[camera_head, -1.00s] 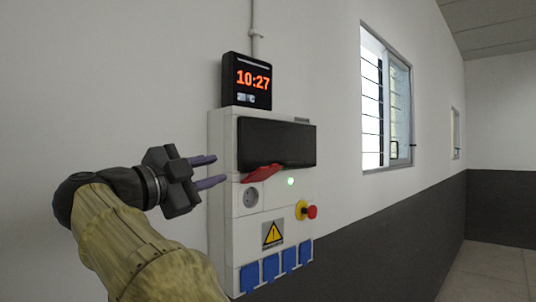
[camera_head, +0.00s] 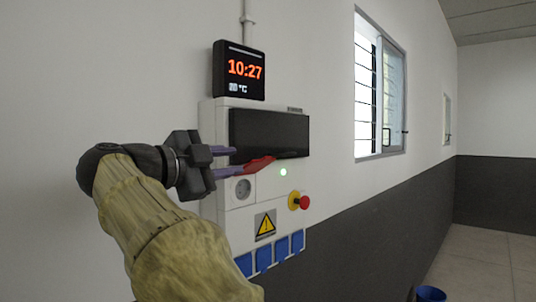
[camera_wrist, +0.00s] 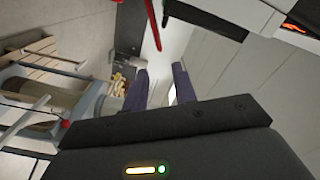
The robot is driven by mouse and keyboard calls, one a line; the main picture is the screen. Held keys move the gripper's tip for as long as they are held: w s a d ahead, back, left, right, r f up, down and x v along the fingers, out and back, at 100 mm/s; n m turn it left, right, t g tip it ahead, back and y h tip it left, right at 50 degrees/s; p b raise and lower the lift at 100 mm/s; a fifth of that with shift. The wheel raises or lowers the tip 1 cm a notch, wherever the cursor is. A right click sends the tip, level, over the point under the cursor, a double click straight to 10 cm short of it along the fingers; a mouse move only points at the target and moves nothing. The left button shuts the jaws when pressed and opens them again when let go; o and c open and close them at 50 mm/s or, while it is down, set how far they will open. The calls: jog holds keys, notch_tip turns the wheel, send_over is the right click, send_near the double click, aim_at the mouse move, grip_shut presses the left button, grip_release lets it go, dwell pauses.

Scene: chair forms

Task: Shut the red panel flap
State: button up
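The red flap (camera_head: 258,163) juts out from the white wall panel (camera_head: 212,120), just under the dark cover strip. It stands open, tilted out from the panel face. In the wrist view a thin red edge (camera_wrist: 152,25), seemingly the flap, shows just beyond the fingertips. My gripper (camera_head: 238,161) is at the flap's left end, with its purple fingers spread apart and pointing right. In the head view the lower fingertip overlaps the flap's left end; I cannot tell whether they touch. My gripper (camera_wrist: 160,75) is open with nothing between its fingers in the wrist view.
The panel also carries a dark cover (camera_head: 270,135), a socket (camera_head: 243,189), a red stop button (camera_head: 304,202), a warning sign (camera_head: 265,224) and blue sockets (camera_head: 264,260). A clock (camera_head: 239,71) sits above. A blue bucket (camera_head: 430,293) stands on the floor at right.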

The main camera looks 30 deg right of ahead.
aim_at(261, 158)
jog(key=p+x, duration=0.3)
jog(key=x, duration=0.7)
jog(key=shift+d+r, duration=0.1)
jog(key=shift+d, duration=0.1)
jog(key=shift+w+d+p, duration=0.35)
jog(key=shift+d, duration=0.25)
grip_shut()
